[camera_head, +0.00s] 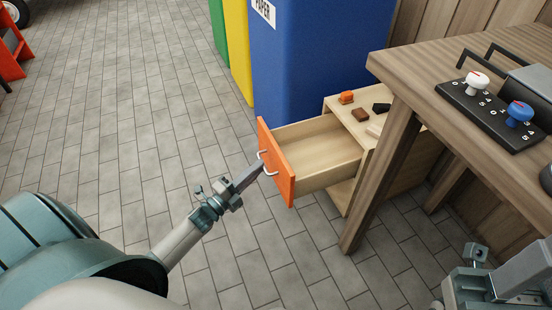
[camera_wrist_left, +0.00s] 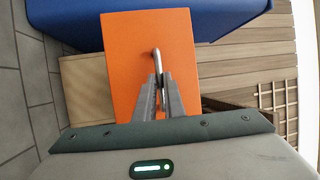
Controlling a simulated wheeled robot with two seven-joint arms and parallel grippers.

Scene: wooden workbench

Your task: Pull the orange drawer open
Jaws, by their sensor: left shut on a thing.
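The orange drawer (camera_head: 277,165) stands open, pulled out to the left from a small wooden cabinet (camera_head: 343,112). Its light wooden interior shows and looks empty. A metal loop handle (camera_head: 266,163) is on its orange front. My left gripper (camera_head: 262,167) is at the handle and shut on it. In the left wrist view the gripper fingers (camera_wrist_left: 160,90) close around the handle (camera_wrist_left: 156,62) in front of the orange face (camera_wrist_left: 125,50). My right gripper (camera_head: 490,280) shows only in part at the lower right, its fingertips not clear.
A workbench (camera_head: 440,60) with a knob panel (camera_head: 490,110) stands at the right, its leg (camera_head: 375,185) close to the drawer. Small blocks (camera_head: 360,115) lie on the cabinet top. A blue bin (camera_head: 315,60) stands behind.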

